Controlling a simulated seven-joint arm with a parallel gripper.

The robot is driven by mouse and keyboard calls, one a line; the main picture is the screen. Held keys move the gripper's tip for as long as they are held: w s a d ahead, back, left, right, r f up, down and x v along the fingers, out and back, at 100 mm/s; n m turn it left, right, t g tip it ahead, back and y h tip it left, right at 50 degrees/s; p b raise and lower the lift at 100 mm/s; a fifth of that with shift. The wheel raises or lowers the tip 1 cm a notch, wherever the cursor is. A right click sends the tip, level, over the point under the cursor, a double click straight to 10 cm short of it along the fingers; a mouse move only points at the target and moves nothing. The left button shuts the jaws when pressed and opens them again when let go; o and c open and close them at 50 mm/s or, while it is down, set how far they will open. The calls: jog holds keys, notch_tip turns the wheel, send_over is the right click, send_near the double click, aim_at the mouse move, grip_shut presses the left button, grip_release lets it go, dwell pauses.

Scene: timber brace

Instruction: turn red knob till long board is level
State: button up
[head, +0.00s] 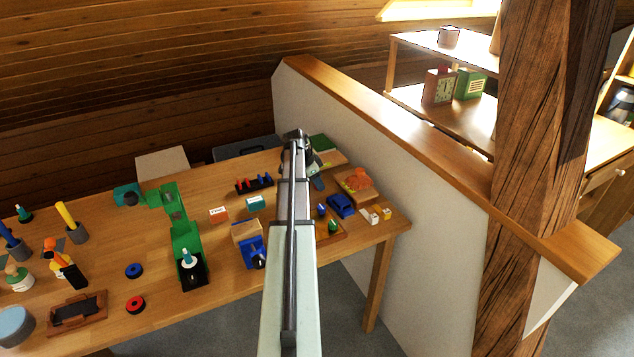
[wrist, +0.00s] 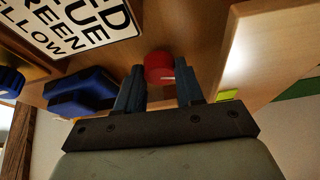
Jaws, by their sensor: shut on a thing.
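The red knob (wrist: 158,67) shows in the wrist view between my gripper's two dark blue-grey fingers. It has a small pale mark on its face. My gripper (wrist: 161,78) is shut on the knob, one finger on each side. In the head view my arm runs up the middle of the picture and its end (head: 298,140) is over the far side of the workbench; the knob cannot be made out there. A pale wooden board (wrist: 255,60) shows at the right of the wrist view, but I cannot tell whether it is the long board or whether it is level.
A sign with colour words (wrist: 82,25) and a blue object (wrist: 82,93) are left of my gripper in the wrist view. The workbench (head: 105,240) carries a green tool (head: 185,232), a blue vise (head: 254,250) and several small items. A low wall (head: 350,150) stands at right.

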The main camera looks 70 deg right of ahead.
jog(key=shift+n, duration=0.3)
jog(key=shift+s+a+n+t+h, duration=0.1)
jog(key=shift+n+t+h, duration=0.3)
jog(key=shift+n, duration=0.6)
jog(key=n+t, duration=0.1)
jog(key=n, duration=0.2)
jog(key=shift+s+h, duration=0.1)
jog(key=shift+h, duration=0.3)
jog(key=n+t, duration=0.1)
jog(key=n, duration=0.2)
jog(key=n+t, duration=0.1)
jog(key=n, duration=0.2)
jog(key=shift+s, duration=0.1)
jog(key=o, duration=1)
jog(key=shift+o, duration=0.2)
